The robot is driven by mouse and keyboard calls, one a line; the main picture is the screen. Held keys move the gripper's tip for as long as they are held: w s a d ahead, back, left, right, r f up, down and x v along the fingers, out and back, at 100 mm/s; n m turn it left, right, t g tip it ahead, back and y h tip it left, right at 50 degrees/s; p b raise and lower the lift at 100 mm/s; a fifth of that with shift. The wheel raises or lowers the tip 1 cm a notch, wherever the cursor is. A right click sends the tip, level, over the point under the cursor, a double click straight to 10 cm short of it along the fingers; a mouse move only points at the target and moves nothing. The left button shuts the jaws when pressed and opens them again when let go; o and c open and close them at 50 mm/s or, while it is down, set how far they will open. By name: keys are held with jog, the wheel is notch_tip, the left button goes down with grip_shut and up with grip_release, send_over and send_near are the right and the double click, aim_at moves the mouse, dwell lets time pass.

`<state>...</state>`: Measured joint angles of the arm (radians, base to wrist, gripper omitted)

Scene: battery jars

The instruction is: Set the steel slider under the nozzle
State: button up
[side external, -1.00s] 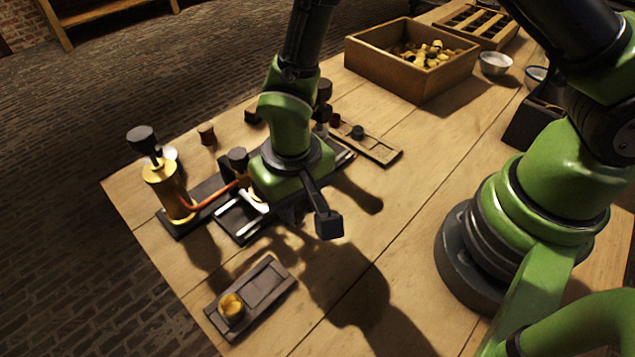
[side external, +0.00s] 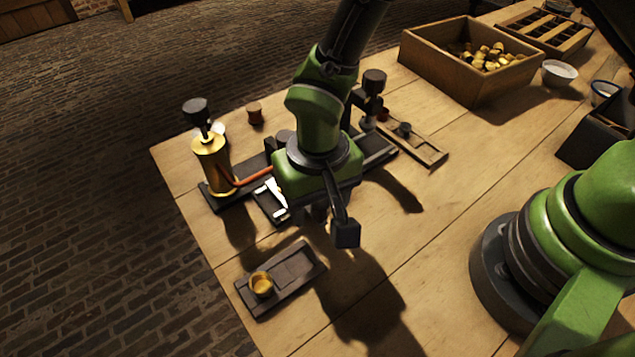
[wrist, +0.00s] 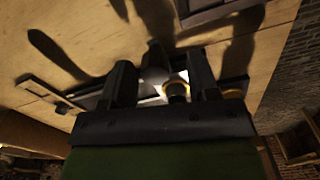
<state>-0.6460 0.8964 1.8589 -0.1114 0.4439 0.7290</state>
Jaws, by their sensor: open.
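The steel slider (side external: 276,192) is a bright flat metal piece in a dark track, partly hidden behind my gripper in the side view. A bright plate (wrist: 150,90), likely the slider, shows between my fingers in the wrist view. A brass cylinder (side external: 211,165) with a black knob stands left of the track. A copper tube (side external: 253,179) runs from it towards a dark-topped post (side external: 285,138); the nozzle itself is hidden from the side. A dark, gold-ringed part (wrist: 177,90) also shows between my fingers. My gripper (wrist: 158,62) is open over the track; contact cannot be told.
A dark tray (side external: 296,268) with a brass cup (side external: 261,284) lies in front. A black-knobbed press (side external: 373,85) and a wooden rack (side external: 425,151) stand behind and right. A wooden box (side external: 435,65) of brass pieces is at the back. The table between rack and my base is clear.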

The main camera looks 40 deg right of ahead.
notch_tip(320, 180, up, 9)
jog(key=shift+r, duration=0.25)
jog(key=s+d+r+m+t+y, duration=0.1)
jog(key=s+d+r+t+y, duration=0.15)
jog(key=d+r, duration=0.85)
jog(key=s+d+r+t, duration=0.4)
jog(key=s+d+r, duration=0.1)
jog(key=s, duration=0.3)
jog(key=shift+s+d+r+m+t, duration=0.15)
jog(key=shift+s+r+m+t, duration=0.05)
jog(key=shift+r+m+t, duration=0.2)
jog(key=shift+h, duration=0.25)
dwell(0.9)
